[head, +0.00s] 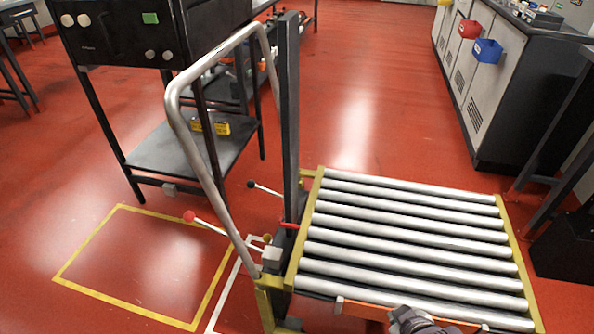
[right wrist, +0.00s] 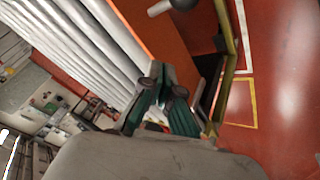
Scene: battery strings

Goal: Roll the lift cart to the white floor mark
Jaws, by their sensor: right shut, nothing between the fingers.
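The lift cart has a roller deck (head: 410,236) with yellow side rails, a dark mast (head: 290,120) and a bent grey push handle (head: 190,140). The white floor mark (head: 227,283) shows as thin lines at the cart's left side, partly hidden by the cart. A white line also shows in the right wrist view (right wrist: 243,42). My right gripper (right wrist: 166,82), with green fingers, is shut and empty close to the cart's orange end panel (right wrist: 150,25). I cannot tell whether it touches it. In the head view, part of my right arm shows at the deck's near edge. My left gripper is out of view.
A yellow floor outline (head: 125,304) lies left of the cart. A black bench (head: 180,150) with a lower shelf stands behind it. Grey cabinets (head: 490,75) with red and blue bins are at the right. Red floor beyond the deck is clear.

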